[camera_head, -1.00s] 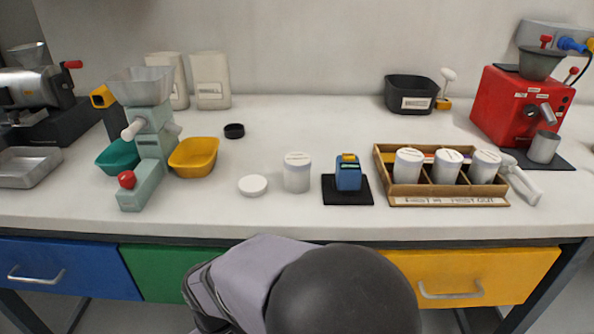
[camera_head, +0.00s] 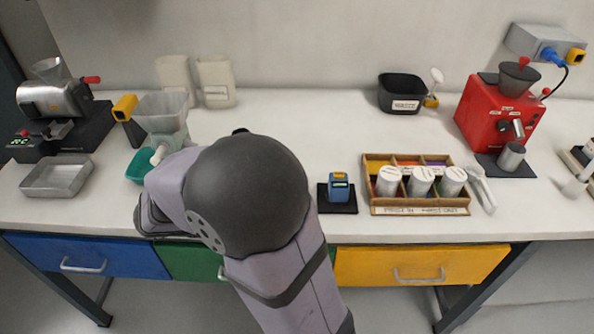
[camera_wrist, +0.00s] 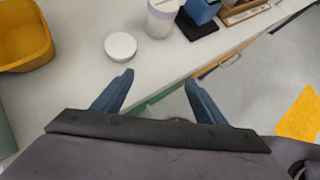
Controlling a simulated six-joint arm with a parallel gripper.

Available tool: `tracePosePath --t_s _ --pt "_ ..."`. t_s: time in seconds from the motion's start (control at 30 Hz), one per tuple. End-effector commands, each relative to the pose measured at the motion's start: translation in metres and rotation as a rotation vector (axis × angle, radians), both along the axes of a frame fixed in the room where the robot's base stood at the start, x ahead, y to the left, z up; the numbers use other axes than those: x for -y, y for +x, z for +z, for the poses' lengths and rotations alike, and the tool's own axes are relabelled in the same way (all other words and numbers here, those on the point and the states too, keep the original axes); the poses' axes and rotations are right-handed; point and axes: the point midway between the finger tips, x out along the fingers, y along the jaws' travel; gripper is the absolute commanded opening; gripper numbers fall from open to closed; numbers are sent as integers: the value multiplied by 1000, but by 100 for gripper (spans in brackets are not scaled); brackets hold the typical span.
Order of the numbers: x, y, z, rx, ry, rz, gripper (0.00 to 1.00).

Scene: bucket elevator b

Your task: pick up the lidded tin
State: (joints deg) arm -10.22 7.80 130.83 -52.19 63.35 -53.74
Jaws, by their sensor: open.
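A whitish tin (camera_wrist: 162,20) stands on the bench in the wrist view, near the top edge, which cuts off part of it. A separate flat white round disc (camera_wrist: 121,46), like a lid, lies on the bench to its left. In the head view my arm hides both. Three more white-lidded tins, such as the middle one (camera_head: 421,182), stand in a wooden rack (camera_head: 420,211). My gripper (camera_wrist: 159,77) is open and empty in the wrist view, its fingertips short of the tin and the disc, not touching them. In the head view my arm hides it.
A blue device (camera_head: 338,186) on a black pad (camera_head: 338,208) stands just right of the tin. A yellow bin (camera_wrist: 25,38) is at the left in the wrist view. A red grinder (camera_head: 497,113) stands farther right. The bench edge is close below the gripper.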

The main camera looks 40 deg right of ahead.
Motion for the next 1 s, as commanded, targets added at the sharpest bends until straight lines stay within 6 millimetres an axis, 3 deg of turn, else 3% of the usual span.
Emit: tracePosePath --t_s 0.1,0.3,1.0 --pt "40 7 9 21 -163 -30 66" --pt "77 21 20 86 -330 -32 66" --pt "107 28 14 116 -377 -24 66"
